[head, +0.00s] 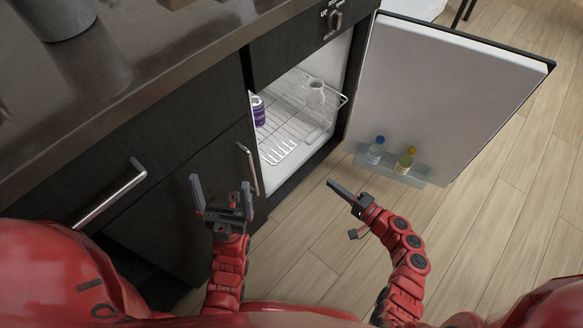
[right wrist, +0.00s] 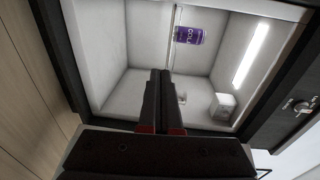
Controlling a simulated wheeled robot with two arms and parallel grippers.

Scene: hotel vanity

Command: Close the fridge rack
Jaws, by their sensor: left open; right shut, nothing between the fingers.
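The fridge rack (head: 283,150) is a silver wire shelf inside the open fridge in the head view. A purple can (head: 258,111) and a white cup-like item (head: 316,91) are on or above it. I cannot tell exactly how far the rack is slid out. My left gripper (head: 221,188) is open and empty, left of the fridge opening by the cabinet handle. My right gripper (head: 331,182) is shut and empty, in front of the opening. In the right wrist view, its closed fingers (right wrist: 162,74) point into the fridge, with the purple can (right wrist: 190,35) beyond them.
The fridge door (head: 450,90) stands wide open to the right, with two small bottles (head: 375,150) in its lower shelf. A dark counter (head: 120,80) and cabinets with metal handles (head: 112,193) lie left. The wood floor (head: 500,220) is clear.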

